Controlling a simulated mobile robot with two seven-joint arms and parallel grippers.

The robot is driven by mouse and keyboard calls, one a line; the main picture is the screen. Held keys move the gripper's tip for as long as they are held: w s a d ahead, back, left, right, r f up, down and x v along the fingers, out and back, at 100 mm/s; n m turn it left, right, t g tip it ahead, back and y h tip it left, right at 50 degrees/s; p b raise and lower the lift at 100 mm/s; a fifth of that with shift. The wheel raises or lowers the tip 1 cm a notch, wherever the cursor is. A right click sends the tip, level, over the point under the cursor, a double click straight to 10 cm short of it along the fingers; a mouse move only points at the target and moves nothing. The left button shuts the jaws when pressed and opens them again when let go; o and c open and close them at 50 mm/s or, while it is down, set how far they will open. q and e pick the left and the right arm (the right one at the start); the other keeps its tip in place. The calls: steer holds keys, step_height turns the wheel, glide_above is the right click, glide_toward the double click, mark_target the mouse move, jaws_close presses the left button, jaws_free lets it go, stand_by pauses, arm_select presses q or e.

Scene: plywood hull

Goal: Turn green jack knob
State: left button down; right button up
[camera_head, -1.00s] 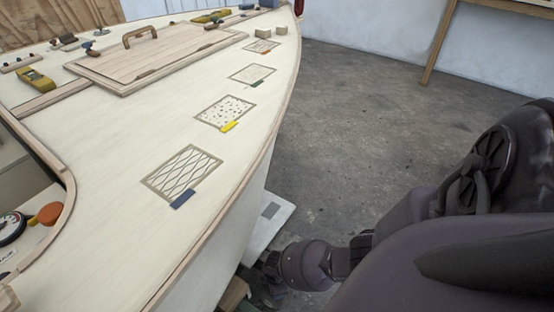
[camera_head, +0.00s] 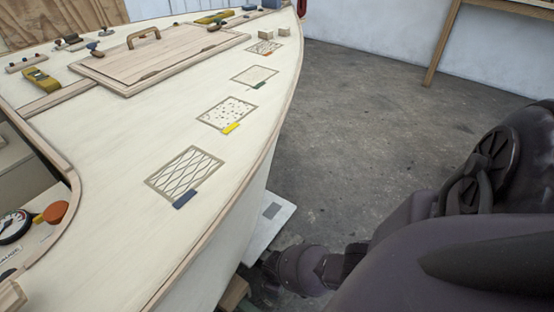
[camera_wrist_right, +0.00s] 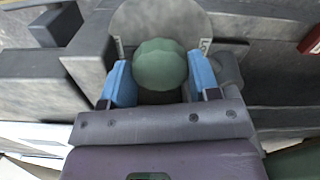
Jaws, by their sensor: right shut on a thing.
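The green jack knob (camera_wrist_right: 160,64) shows in the right wrist view as a rounded, lobed green knob in front of a pale round plate (camera_wrist_right: 160,20). My right gripper (camera_wrist_right: 161,84) has its two blue fingers on either side of the knob and is shut on it. The lower part of the knob is hidden by shadow and the gripper body. In the head view my right arm reaches down beside the hull, and its gripper and the knob are hidden there. My left gripper is in neither view.
The plywood hull deck (camera_head: 110,185) fills the left of the head view, with a hatch (camera_head: 150,60) and several patterned patches. An orange knob (camera_head: 55,212) and a gauge (camera_head: 12,228) sit in the cockpit. A pale board (camera_head: 268,225) lies beside the hull. Grey floor is clear at right.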

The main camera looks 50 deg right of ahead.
stand_by(0.4)
steer(key=o, duration=0.9)
